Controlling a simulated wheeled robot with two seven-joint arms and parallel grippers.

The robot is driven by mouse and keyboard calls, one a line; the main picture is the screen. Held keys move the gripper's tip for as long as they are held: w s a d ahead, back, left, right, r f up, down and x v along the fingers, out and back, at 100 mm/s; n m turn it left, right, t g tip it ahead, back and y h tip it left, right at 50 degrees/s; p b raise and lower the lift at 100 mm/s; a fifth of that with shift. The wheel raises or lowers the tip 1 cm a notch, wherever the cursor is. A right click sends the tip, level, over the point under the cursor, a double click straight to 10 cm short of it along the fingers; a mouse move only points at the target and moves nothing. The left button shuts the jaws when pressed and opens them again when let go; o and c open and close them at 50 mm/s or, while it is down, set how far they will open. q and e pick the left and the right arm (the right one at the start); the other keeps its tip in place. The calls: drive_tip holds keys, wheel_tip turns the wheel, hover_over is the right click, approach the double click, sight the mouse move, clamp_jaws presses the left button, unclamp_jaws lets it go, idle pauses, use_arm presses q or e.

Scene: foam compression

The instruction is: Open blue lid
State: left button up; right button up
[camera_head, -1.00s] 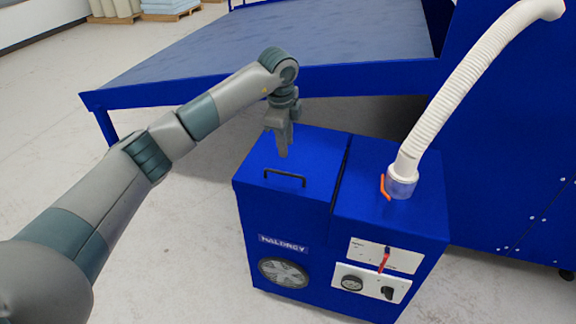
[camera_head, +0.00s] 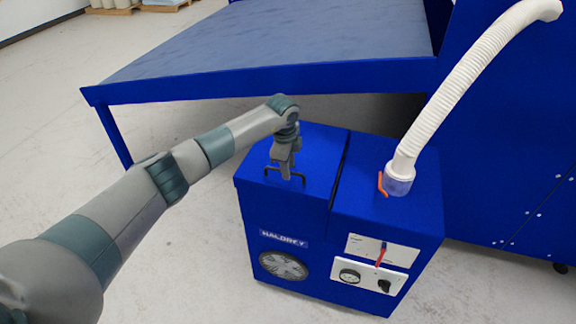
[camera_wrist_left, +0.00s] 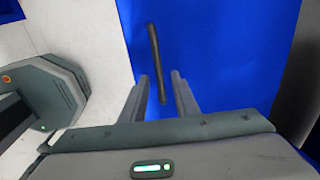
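The blue lid (camera_head: 315,148) is the left top half of the blue machine box and lies closed. Its black bar handle (camera_head: 300,181) sits near the front edge. My left gripper (camera_head: 285,176) points down at the handle, its fingertips at or just above it. In the left wrist view, the two fingers (camera_wrist_left: 160,90) are spread apart and the dark handle (camera_wrist_left: 156,62) runs lengthwise between them. I see no contact between fingers and handle. My right gripper is not in view.
A white hose (camera_head: 470,85) rises from the box's right half, beside an orange lever (camera_head: 382,184). A large blue-framed table (camera_head: 270,82) stands behind. A control panel (camera_head: 365,278) is on the box's front. Pale floor (camera_head: 185,262) is free at left.

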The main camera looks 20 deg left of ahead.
use_arm(q)
drive_tip(key=shift+c, duration=0.7)
clamp_jaws()
drive_tip(key=shift+w+r, duration=0.1)
drive_tip(key=shift+r, duration=0.05)
